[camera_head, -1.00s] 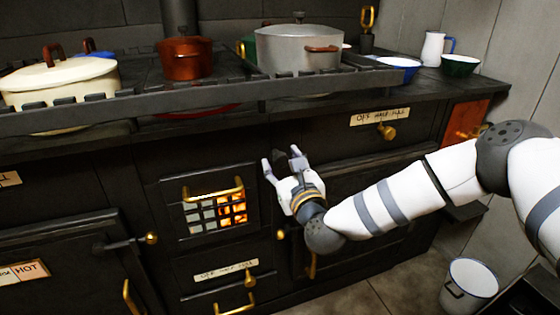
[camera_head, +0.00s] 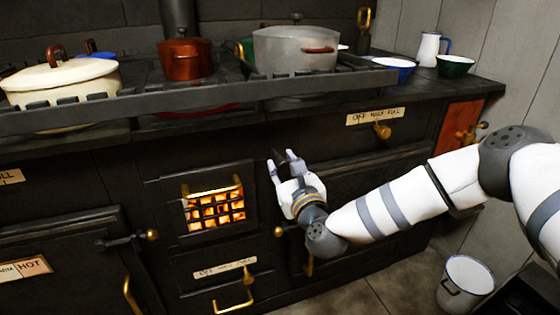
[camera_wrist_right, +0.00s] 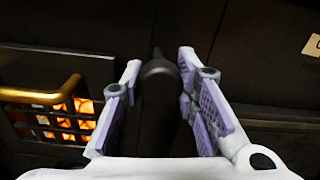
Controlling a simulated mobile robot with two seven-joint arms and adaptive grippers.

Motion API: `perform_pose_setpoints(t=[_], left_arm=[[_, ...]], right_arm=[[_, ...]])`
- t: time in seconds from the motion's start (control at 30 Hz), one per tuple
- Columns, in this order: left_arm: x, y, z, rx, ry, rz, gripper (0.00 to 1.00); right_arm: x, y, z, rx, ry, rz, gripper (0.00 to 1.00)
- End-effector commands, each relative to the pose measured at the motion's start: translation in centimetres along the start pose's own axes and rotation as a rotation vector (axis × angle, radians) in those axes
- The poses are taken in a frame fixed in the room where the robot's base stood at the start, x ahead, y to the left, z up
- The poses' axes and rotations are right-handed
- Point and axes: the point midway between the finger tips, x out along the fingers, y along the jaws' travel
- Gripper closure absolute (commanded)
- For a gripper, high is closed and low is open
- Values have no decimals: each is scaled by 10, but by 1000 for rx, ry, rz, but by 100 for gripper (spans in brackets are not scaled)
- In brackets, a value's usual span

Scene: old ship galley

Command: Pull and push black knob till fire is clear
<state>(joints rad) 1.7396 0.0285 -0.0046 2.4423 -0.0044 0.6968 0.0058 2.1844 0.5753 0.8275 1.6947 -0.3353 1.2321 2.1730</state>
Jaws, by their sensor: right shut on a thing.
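My right gripper (camera_head: 283,163) is shut on the black knob, just to the right of the firebox door on the dark stove front. In the right wrist view the black knob (camera_wrist_right: 158,72) is a dark round end with a shaft running back between my two fingers (camera_wrist_right: 157,85). Fingers hide part of it in the head view. The fire (camera_head: 213,210) glows bright orange and yellow behind the whole grate, under a brass bar. Part of the fire also shows in the wrist view (camera_wrist_right: 75,119). My left gripper is out of view.
A rail (camera_head: 200,100) runs along the stove top edge, above my gripper. A red pot (camera_head: 186,60), a grey pot (camera_head: 295,50) and a cream pot (camera_head: 60,78) stand behind it. Brass handles jut from the front. A white bucket (camera_head: 467,283) stands on the floor at right.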

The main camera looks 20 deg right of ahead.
Motion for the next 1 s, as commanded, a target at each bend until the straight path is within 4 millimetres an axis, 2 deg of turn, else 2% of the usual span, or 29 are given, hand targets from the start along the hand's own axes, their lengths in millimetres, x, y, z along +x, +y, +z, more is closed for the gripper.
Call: perform_pose_setpoints(t=[0.1,0.2,0.5,0.53,0.6,0.87,1.0], left_arm=[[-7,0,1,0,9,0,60],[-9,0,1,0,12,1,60],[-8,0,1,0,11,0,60],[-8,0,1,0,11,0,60],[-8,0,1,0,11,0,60],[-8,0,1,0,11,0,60],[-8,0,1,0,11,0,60]], right_arm=[[-20,-1,1,-1,4,2,100],[-28,-2,1,0,1,0,100],[-29,-1,0,0,1,0,100],[-29,-1,0,0,1,0,65],[-29,-1,0,0,1,0,51],[-29,-1,0,0,1,0,51],[-42,-1,-1,0,3,2,51]])
